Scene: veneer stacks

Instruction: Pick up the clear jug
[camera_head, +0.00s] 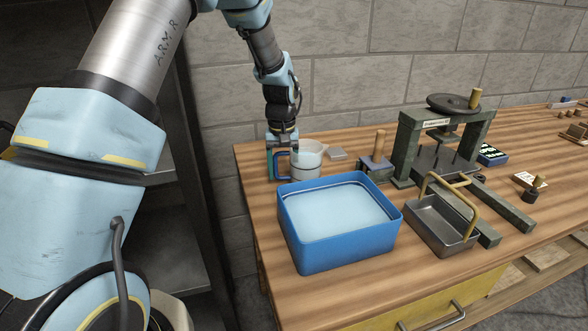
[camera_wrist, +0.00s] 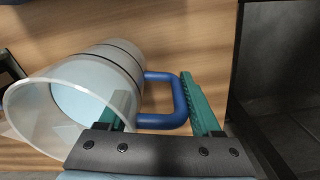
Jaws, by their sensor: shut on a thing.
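The clear jug (camera_head: 306,161) stands upright on the wooden bench, behind the blue basin (camera_head: 349,238). It has a blue handle on its left side. The handle (camera_wrist: 183,100) shows in the wrist view, where the jug's wide clear rim (camera_wrist: 20,108) faces the camera and pale blue content shows inside. My gripper (camera_head: 279,161) comes down from above at the jug's handle. In the wrist view its teal fingers (camera_wrist: 157,90) are on either side of the blue handle, shut on it. The left finger is partly hidden by the jug's wall.
The blue basin holds pale liquid close in front of the jug. To the right stand a green press (camera_head: 402,148), a metal tray with a yellow handle (camera_head: 440,228) and a block with a wooden peg (camera_head: 377,165). A grey wall is behind; the bench's left edge is near.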

